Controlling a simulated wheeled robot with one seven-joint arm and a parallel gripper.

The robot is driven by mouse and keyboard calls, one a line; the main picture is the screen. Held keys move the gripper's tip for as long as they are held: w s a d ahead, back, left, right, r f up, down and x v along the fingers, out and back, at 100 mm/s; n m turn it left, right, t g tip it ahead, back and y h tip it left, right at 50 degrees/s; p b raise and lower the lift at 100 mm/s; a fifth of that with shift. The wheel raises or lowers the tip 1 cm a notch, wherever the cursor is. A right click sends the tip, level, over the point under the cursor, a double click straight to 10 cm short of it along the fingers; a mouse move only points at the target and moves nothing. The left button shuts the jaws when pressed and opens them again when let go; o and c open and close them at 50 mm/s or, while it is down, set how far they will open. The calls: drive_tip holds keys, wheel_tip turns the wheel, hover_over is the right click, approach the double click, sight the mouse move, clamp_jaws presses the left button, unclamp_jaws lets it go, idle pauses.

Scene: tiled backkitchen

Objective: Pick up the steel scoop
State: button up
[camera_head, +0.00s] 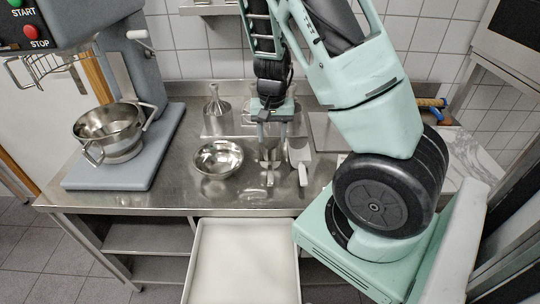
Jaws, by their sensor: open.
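A narrow shiny steel piece, which looks like the steel scoop (269,177), is on the steel worktop (170,184) just below my gripper (272,140). Its upper part is partly hidden or blends with the fingers, so its full shape is hard to tell. My gripper points down over it with its jaws open, fingers apart on the left and right. I cannot tell whether the fingers touch the scoop.
A steel bowl (218,158) is left of my gripper. A pale flat tool (299,152) lies close on the right. A steel funnel-like piece (216,104) stands behind. A mixer with its bowl (108,128) fills the left; a white tray (291,235) is in front.

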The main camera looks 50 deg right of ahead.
approach(270, 172)
drive_tip(key=f, duration=0.5)
drive_tip(key=shift+d+f, duration=0.25)
drive_tip(key=shift+d, duration=0.1)
drive_tip(key=f, duration=0.1)
drive_tip(key=f+b, duration=0.1)
drive_tip(key=f, duration=0.2)
drive_tip(key=shift+s+a+f, duration=0.15)
drive_tip(key=shift+a+f, duration=0.1)
drive_tip(key=shift+a, duration=0.15)
drive_tip(key=shift+f, duration=0.45)
clamp_jaws()
